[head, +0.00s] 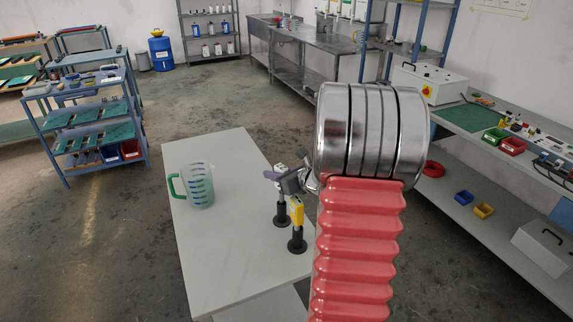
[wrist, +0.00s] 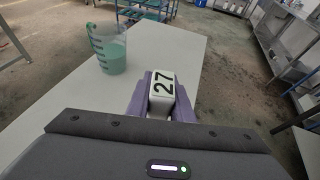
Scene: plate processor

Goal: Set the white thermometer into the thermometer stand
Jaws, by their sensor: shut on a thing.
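The white thermometer (wrist: 162,92) is between the purple fingers of my gripper (wrist: 162,100) in the wrist view, its display reading 27. In the head view my gripper (head: 290,181) is shut on it, with the white thermometer's top (head: 279,169) showing above the fingers. A black stand (head: 281,217) stands on the table just below my gripper. A second black stand (head: 297,243) nearer the front holds a yellow thermometer (head: 296,210) upright. The fingers hide the lower part of the white thermometer, so I cannot tell whether it touches the stand below.
A clear measuring jug (head: 200,187) with a green handle and green liquid stands on the light table (head: 225,240), left of the stands. It shows in the wrist view (wrist: 113,58) too. The table's front left is clear. A workbench (head: 500,150) runs along the right.

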